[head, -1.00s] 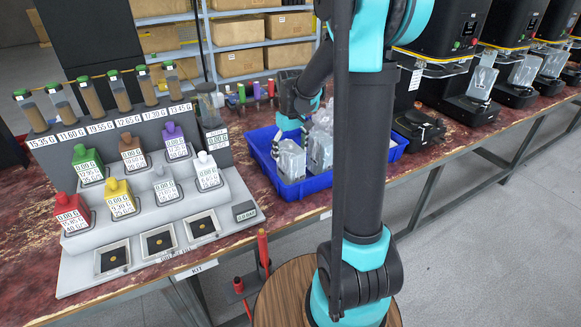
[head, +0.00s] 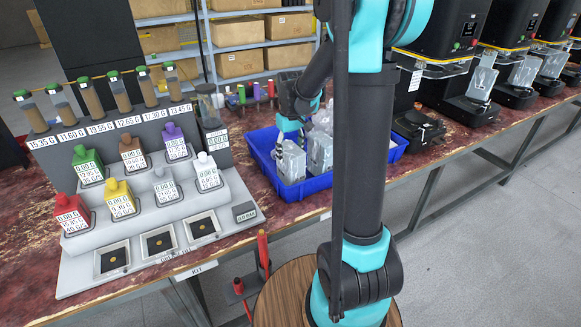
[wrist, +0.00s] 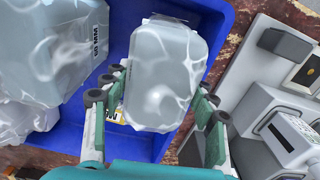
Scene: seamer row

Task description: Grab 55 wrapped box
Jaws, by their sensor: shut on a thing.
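A clear-wrapped grey box (wrist: 163,75) stands between the fingers of my gripper (wrist: 160,110) in the wrist view, with a finger against each side. In the head view this wrapped box (head: 291,162) is at the near left of the blue bin, with my gripper (head: 290,132) over it. My gripper is shut on it. No size is readable on its visible faces. Another wrapped box (wrist: 55,45), marked 60 MM, is beside it at the left of the wrist view. A further wrapped box (head: 319,150) shows right of the held one in the head view.
The blue bin (head: 318,185) sits on the red worn table (head: 240,150). A grey dispensing stand (head: 235,185) with coloured bottles is to its left. Black machines (head: 440,30) line the right. My arm hides part of the bin's right side.

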